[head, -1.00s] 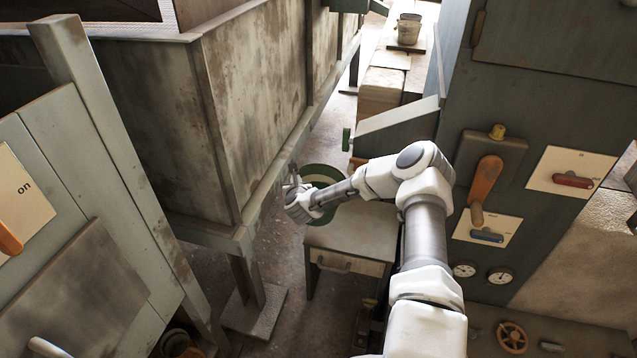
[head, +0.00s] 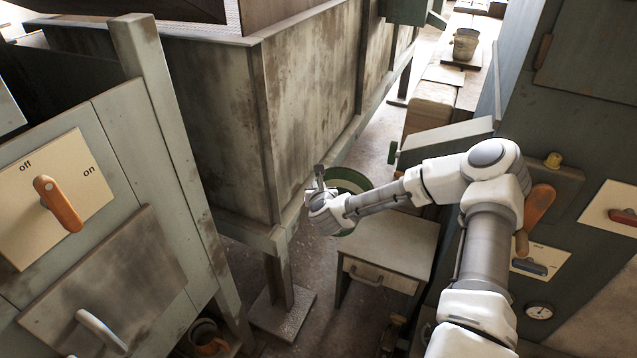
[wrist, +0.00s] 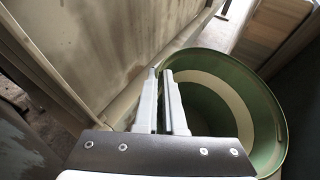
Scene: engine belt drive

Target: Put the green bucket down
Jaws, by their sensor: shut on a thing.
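The green bucket (head: 352,178) shows in the head view beside a small table, partly hidden behind my gripper (head: 320,185). In the wrist view the green bucket (wrist: 268,95) fills the right side, with its round rim and a pale band inside. My gripper (wrist: 161,75) is shut on the bucket, its fingertips at the rim's left edge. The exact contact is too small to make out. Whether the bucket's base touches anything is hidden.
A small table with a drawer (head: 388,243) stands just right of the bucket, its top bare. A large stained tank (head: 315,95) rises on the left on a post (head: 280,285). Some floor (head: 345,140) shows behind the bucket.

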